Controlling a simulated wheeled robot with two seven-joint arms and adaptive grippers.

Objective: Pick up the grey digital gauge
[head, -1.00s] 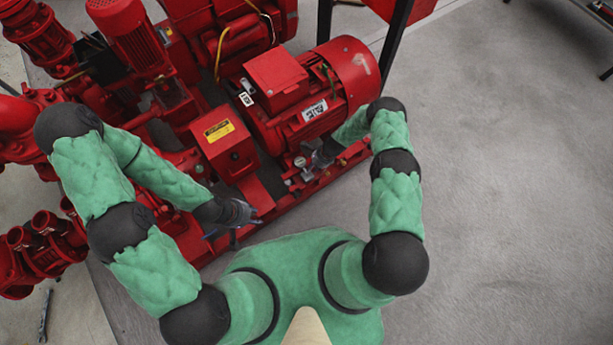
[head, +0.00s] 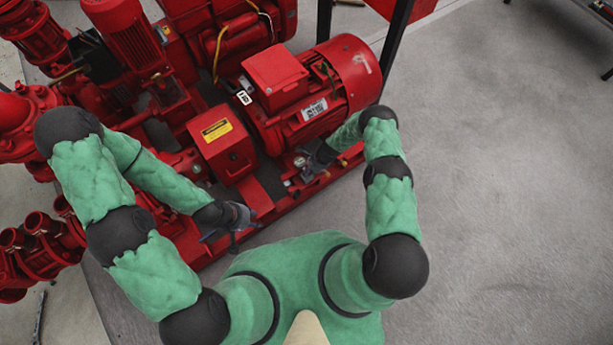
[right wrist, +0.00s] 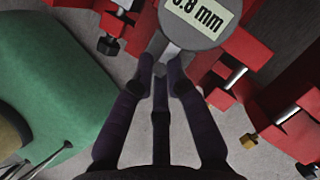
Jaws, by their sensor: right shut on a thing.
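The grey digital gauge (right wrist: 190,22) has a round body and a display reading "0.8 mm", cut off by the top edge of the right wrist view. A small part of the gauge (head: 299,162) shows in the head view, beside the red motor's base. My right gripper (right wrist: 166,72) is shut on the gauge's lower stem, with the round body just beyond the fingertips. In the head view my right gripper (head: 311,163) is small and partly hidden by my arm. My left gripper (head: 236,222) is over the front edge of the red base; its finger opening is unclear.
The red motor (head: 320,85) and a red box with a yellow label (head: 222,145) stand close behind the grippers. Red brackets with bolts (right wrist: 285,115) flank the gauge in the right wrist view. Grey floor (head: 500,200) is clear on the right.

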